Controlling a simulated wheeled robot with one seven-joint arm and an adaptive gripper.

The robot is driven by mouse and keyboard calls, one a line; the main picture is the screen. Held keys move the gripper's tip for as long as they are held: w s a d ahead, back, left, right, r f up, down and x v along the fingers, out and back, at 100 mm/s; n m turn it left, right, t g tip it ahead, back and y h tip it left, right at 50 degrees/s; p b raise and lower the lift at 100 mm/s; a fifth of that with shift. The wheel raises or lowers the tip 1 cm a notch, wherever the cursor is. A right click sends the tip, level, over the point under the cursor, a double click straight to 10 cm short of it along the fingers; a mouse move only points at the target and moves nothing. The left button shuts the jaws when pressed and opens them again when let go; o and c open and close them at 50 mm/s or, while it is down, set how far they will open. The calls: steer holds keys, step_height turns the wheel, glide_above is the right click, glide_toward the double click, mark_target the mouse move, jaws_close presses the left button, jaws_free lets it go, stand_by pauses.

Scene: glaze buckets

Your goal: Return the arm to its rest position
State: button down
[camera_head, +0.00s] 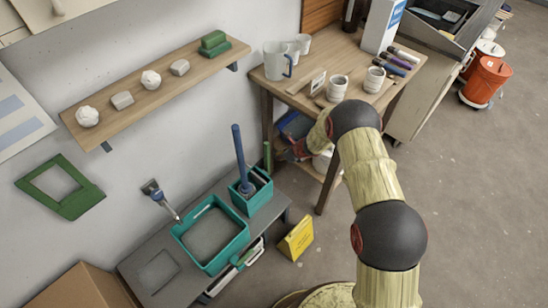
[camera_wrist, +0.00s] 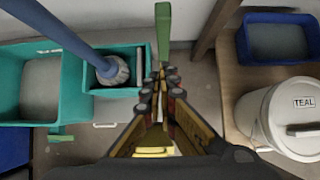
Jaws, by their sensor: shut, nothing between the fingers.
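My gripper (camera_wrist: 162,78) shows in the wrist view with its fingers drawn together at the tips and nothing between them. It points toward a green upright object (camera_wrist: 163,30) by the wall, which also shows in the head view (camera_head: 267,156). In the head view my arm, with pale sleeves and dark joints, reaches from the lower right up toward the wooden table; the gripper's fingers are hidden there. My gripper is over the gap between the teal bins and the table's lower shelf.
A teal tub (camera_head: 211,234) and a teal bin (camera_head: 250,191) with a blue-handled tool stand left on a grey bench. A yellow floor sign (camera_head: 296,238) stands beside it. The wooden table (camera_head: 302,101) holds mugs. A white bucket labelled TEAL (camera_wrist: 269,122) is close right.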

step_height(320, 180, up, 8)
steer(key=d+p, duration=0.1)
steer(key=shift+s+d+f+p, duration=0.15)
steer(key=shift+s+d+p, duration=0.15)
steer(key=shift+d, duration=0.05)
